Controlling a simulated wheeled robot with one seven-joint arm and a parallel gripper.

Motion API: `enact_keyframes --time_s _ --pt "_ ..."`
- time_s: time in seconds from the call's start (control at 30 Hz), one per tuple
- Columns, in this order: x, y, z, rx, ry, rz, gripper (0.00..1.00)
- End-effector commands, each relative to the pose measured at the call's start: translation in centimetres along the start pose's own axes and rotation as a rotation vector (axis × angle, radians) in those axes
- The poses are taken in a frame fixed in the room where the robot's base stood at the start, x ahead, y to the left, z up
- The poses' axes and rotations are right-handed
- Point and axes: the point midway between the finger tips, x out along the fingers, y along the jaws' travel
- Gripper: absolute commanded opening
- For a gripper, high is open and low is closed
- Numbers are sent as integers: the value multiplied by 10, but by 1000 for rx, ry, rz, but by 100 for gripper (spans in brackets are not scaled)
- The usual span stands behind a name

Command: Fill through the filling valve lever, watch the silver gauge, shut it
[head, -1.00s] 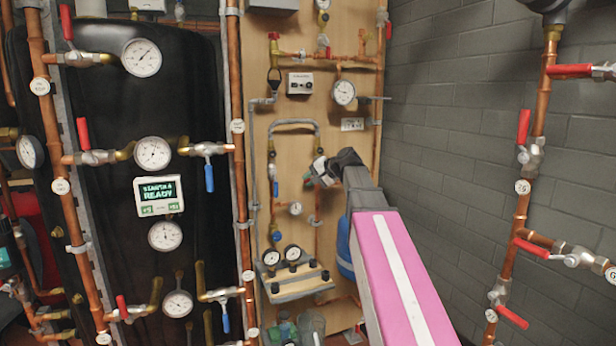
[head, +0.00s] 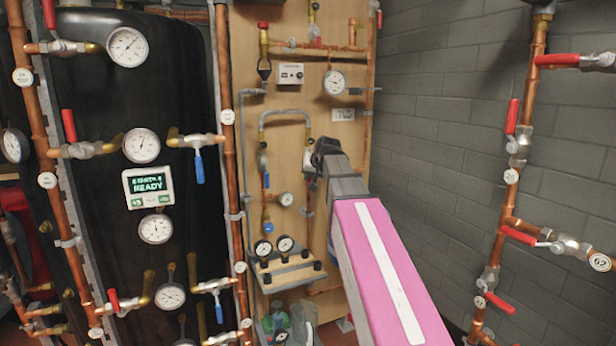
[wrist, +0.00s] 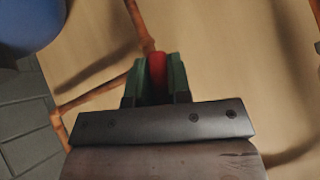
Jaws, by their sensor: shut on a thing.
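My gripper (wrist: 160,80) has its green fingers shut on a red lever (wrist: 157,66) on a copper pipe in the wrist view. In the head view my gripper (head: 313,165) is at the right of the wooden board, and it hides the lever. A silver-rimmed gauge (head: 335,82) hangs above it on the board; its needle is too small to read. A smaller pale gauge (head: 286,199) sits lower left of the gripper. I cannot tell for sure which gauge is the silver one.
A black tank (head: 90,230) with several gauges, valves and a green "READY" display (head: 148,186) stands left. Copper pipes with red levers (head: 513,116) run along the grey wall (head: 440,130) at right. A blue vessel (wrist: 25,25) is close in the wrist view.

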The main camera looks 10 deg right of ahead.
Motion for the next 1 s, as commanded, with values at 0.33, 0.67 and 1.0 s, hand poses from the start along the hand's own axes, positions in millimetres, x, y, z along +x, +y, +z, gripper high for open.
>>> enact_keyframes --time_s 0.33,0.67,1.0 --pt "0 3 0 -26 7 28 0" --pt "0 2 0 -25 7 26 41" --pt "-2 2 0 -24 8 25 43"
